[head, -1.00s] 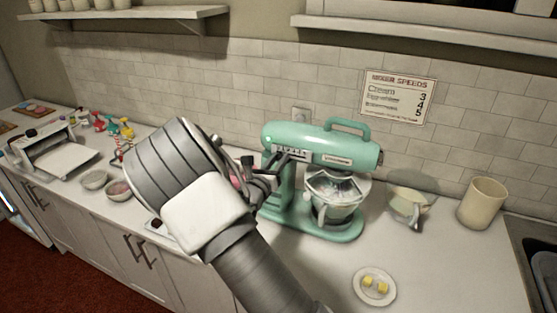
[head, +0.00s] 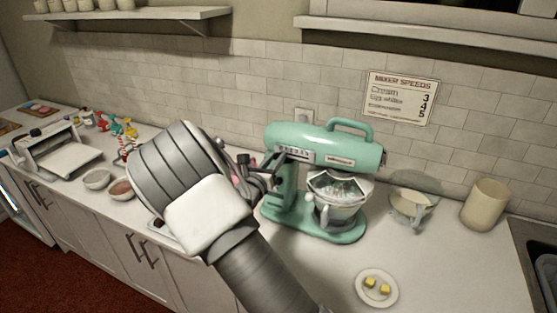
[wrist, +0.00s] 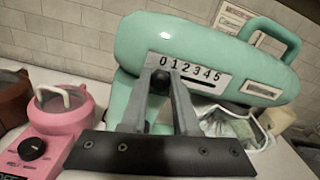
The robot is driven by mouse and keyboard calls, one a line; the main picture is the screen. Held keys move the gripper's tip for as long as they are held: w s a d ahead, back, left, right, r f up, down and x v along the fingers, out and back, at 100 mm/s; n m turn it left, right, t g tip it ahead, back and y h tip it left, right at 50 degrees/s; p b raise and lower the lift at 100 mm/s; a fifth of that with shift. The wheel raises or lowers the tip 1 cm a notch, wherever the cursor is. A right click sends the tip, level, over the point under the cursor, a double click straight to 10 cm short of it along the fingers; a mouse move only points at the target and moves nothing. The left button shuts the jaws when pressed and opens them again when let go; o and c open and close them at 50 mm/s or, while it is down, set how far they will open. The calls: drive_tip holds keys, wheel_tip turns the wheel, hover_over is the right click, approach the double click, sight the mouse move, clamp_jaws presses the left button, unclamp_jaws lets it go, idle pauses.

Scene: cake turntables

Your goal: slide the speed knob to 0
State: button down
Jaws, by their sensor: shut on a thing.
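The mint-green stand mixer (head: 330,148) stands on the counter, its bowl (head: 340,200) under the head. In the wrist view the mixer head (wrist: 150,40) carries a white speed scale (wrist: 205,75) marked 0 to 5 with a dark slot. The black speed knob (wrist: 159,79) shows at the left end of the scale, just below the 0. My gripper (wrist: 167,85) is shut on the knob, its fingertips against the mixer's side. In the head view my gripper (head: 274,166) is at the mixer's left end, and my wrist hides part of the counter.
A pink appliance (wrist: 58,118) with a black dial stands left of my gripper. A small plate (head: 377,290) with yellow pieces lies in front of the mixer. A glass bowl (head: 408,205) and a beige canister (head: 484,206) stand to the right.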

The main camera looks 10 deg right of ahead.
drive_tip(key=c, duration=0.7)
unclamp_jaws()
drive_tip(key=shift+w+a, duration=0.15)
drive_tip(key=shift+a, duration=0.15)
drive_tip(key=b+v, duration=0.2)
drive_tip(key=v, duration=1.5)
drive_tip(key=shift+s+b, duration=0.25)
drive_tip(key=shift+b, duration=0.05)
